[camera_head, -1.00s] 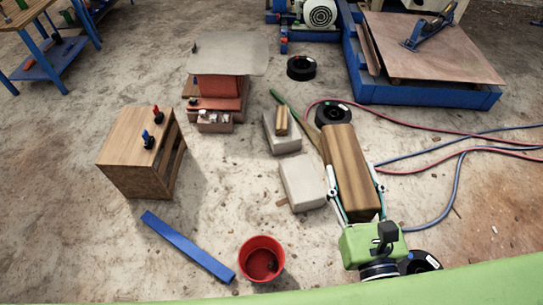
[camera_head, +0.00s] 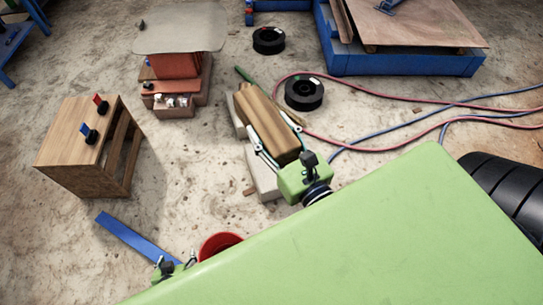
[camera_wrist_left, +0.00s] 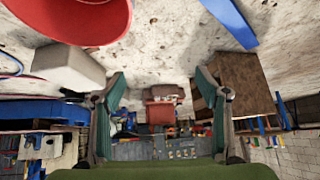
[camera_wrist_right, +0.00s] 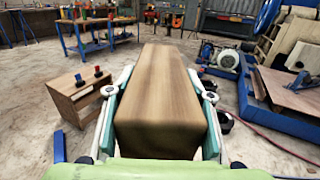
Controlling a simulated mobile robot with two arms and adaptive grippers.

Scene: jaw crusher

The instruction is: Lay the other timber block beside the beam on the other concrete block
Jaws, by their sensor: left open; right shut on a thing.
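My right gripper (camera_head: 272,128) is shut on a long brown timber block (camera_head: 265,118), its fingers along both long sides. The timber block also fills the middle of the right wrist view (camera_wrist_right: 163,90). In the head view it covers parts of the far concrete block (camera_head: 238,118) and the near concrete block (camera_head: 265,178); I cannot tell its height above them. The smaller timber seen earlier on the far concrete block is hidden now. My left gripper (camera_head: 176,264) is open and empty by the red bucket (camera_head: 217,244). A blue beam (camera_head: 137,239) lies on the floor.
A wooden box (camera_head: 75,135) with red and blue handles stands at left. A stack under a grey sheet (camera_head: 180,28) stands behind. Black rings (camera_head: 304,93), red and blue hoses (camera_head: 385,141) and a blue-framed platform (camera_head: 400,63) are at right. Bare floor separates box and concrete blocks.

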